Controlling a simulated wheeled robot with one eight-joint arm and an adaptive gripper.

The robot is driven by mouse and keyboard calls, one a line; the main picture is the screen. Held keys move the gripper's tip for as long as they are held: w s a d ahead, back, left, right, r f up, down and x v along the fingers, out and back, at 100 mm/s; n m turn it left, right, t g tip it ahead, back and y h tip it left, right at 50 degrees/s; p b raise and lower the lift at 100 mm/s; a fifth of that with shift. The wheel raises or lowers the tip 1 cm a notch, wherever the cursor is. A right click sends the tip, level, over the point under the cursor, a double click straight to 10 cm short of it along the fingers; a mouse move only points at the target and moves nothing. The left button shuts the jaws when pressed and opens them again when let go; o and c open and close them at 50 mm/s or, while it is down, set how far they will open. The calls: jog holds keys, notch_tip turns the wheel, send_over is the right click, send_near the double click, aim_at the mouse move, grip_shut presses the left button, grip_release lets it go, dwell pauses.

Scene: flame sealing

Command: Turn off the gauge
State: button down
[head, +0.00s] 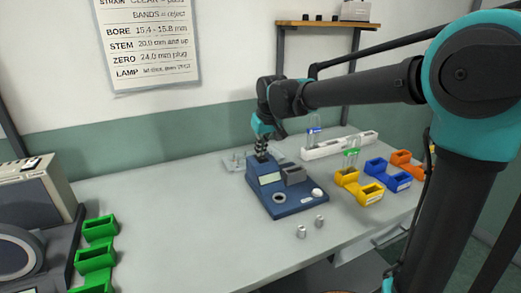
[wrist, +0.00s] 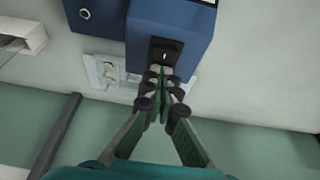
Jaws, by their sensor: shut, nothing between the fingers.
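The gauge (head: 283,203) is a dark blue box on the table, with a grey block (head: 293,174), a pale display and a round ring on its top. In the wrist view the blue gauge (wrist: 172,18) fills the top middle. A black switch (wrist: 165,50) with a white mark is set in its face. My gripper (head: 261,152) is at the gauge's back left end, pointing down. In the wrist view my gripper (wrist: 160,75) is shut and empty, its fingertips just below the switch. I cannot tell whether they touch it.
Two small metal plugs (head: 310,227) stand in front of the gauge. A clear plate (head: 234,162) lies behind it. A white rack (head: 340,145) and yellow bins (head: 359,186), with blue and orange ones, stand right. Green bins (head: 97,257) stand left. The table between is clear.

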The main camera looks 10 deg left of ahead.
jog(key=shift+s+d, duration=0.15)
jog(key=shift+s+d, duration=0.4)
jog(key=shift+s, duration=0.15)
jog(key=shift+r, duration=0.1)
jog(key=shift+r, duration=0.2)
jog(key=v, duration=1.3)
jog(key=shift+w+r, duration=0.15)
jog(key=shift+r, duration=0.15)
jog(key=shift+a, duration=0.2)
jog(key=shift+w+a+r, duration=0.25)
jog(key=shift+w+a, duration=0.15)
jog(key=shift+w, duration=0.05)
